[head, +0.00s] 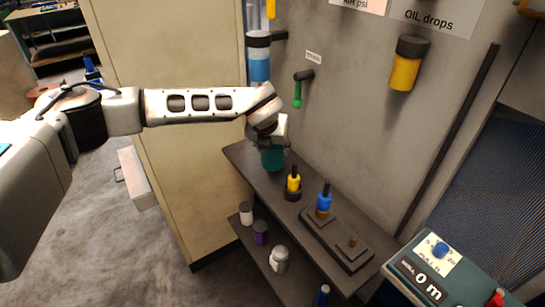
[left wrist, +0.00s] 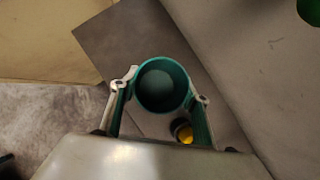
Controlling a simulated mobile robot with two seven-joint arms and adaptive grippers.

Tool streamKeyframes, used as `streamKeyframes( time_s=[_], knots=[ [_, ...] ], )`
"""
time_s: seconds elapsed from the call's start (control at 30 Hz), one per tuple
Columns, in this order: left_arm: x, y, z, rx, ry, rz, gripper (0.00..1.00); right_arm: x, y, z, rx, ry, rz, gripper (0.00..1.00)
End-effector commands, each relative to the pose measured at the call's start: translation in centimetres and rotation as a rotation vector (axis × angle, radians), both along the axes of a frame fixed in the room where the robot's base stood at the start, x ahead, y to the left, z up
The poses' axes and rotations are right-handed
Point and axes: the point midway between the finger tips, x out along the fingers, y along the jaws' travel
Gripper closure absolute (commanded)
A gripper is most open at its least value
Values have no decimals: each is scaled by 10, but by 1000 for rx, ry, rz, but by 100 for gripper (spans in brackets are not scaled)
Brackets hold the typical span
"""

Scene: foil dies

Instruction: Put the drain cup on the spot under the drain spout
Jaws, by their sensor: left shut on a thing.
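The drain cup is a teal open-topped cup (head: 272,158), held upright over the left end of the dark upper shelf (head: 243,152). My left gripper (head: 270,140) is shut on it; in the left wrist view the fingers (left wrist: 160,92) grip the cup (left wrist: 163,108) from both sides, and its inside looks empty. I cannot tell whether its bottom touches the shelf. A filter with a blue bowl (head: 258,62) hangs on the wall above.
On the upper shelf stand a yellow bottle (head: 293,183) and a blue-topped bottle (head: 324,198) on a dark block (head: 338,238). Several small containers, including a purple one (head: 260,233), are on the lower shelf. A yellow oil bowl (head: 405,70) hangs right. A cream cabinet (head: 165,90) stands left.

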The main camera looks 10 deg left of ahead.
Motion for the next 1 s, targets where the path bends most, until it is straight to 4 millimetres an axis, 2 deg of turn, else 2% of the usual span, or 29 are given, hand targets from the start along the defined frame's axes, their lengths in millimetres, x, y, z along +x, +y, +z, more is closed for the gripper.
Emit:
streamKeyframes(
  time_s=[0.2, 0.6, 0.63, 0.7, 1.0],
  knots=[
    [-1, 0, -32, 0, 3, -1, 77, 0, 0, 0, 0, 1, 0, 60],
    [0, 0, -38, 0, 1, 0, 77, -1, 0, -3, 0, 3, 0, 60],
    [-1, 0, -38, 0, 2, 0, 52, -1, 0, -4, 0, 3, 0, 60],
    [-1, 0, -38, 0, 1, 0, 38, -1, 0, -4, -1, 4, 0, 60],
    [0, 0, -37, 0, 1, 0, 38, -1, 0, -3, -1, 4, 0, 60]
  ],
)
